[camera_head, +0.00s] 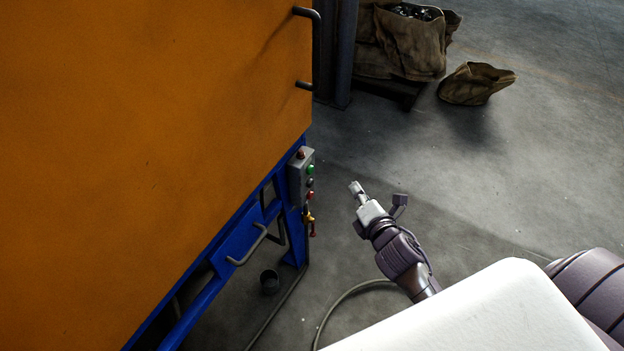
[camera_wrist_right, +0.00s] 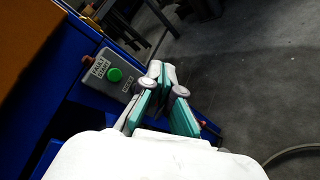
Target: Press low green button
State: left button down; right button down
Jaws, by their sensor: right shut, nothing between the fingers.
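A grey control box (camera_head: 294,181) is fixed to the blue frame at the corner of the orange machine. In the head view its side carries a green button (camera_head: 310,169), a dark button (camera_head: 310,182) below it and a red button (camera_head: 310,195) lower still. The wrist view shows one round green button (camera_wrist_right: 114,75) on the box, beside a printed label; the lower part of the box is hidden behind my fingers. My right gripper (camera_head: 356,187) is shut and empty, to the right of the box and apart from it. Its teal-padded fingers (camera_wrist_right: 167,80) also show in the wrist view. My left gripper is out of view.
The orange panel (camera_head: 130,130) with dark handles fills the left. A cable (camera_head: 340,300) lies on the floor.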

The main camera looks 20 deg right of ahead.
aim_at(310, 170)
jog(key=shift+r, duration=0.15)
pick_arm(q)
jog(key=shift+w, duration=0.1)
pick_arm(e)
jog(key=shift+w+a, duration=0.1)
